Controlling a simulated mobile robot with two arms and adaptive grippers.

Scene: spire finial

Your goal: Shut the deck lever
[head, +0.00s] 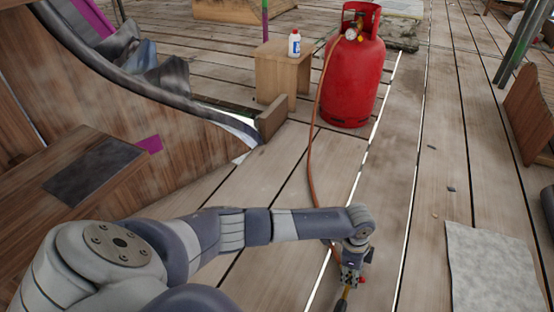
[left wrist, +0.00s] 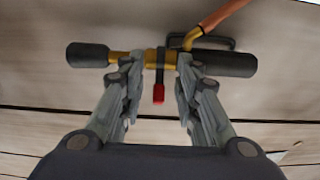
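In the left wrist view, a horizontal fitting (left wrist: 135,57) has a brass middle and black grips at both ends. A dark lever with a red tip (left wrist: 159,93) crosses its middle and points toward my wrist. My left gripper (left wrist: 157,68) is open, with one finger on each side of the lever. The fingertips reach the brass part; I cannot tell whether they touch it. In the head view, my left gripper (head: 350,277) is low over the deck, where the fitting is mostly hidden. My right gripper is not in view.
An orange hose (head: 312,150) runs across the planks from the red gas cylinder (head: 353,80) to the fitting. A small wooden stool (head: 282,75) bears a white bottle (head: 294,43). A grey mat (head: 490,265) lies right of my gripper. Planks between are mostly clear.

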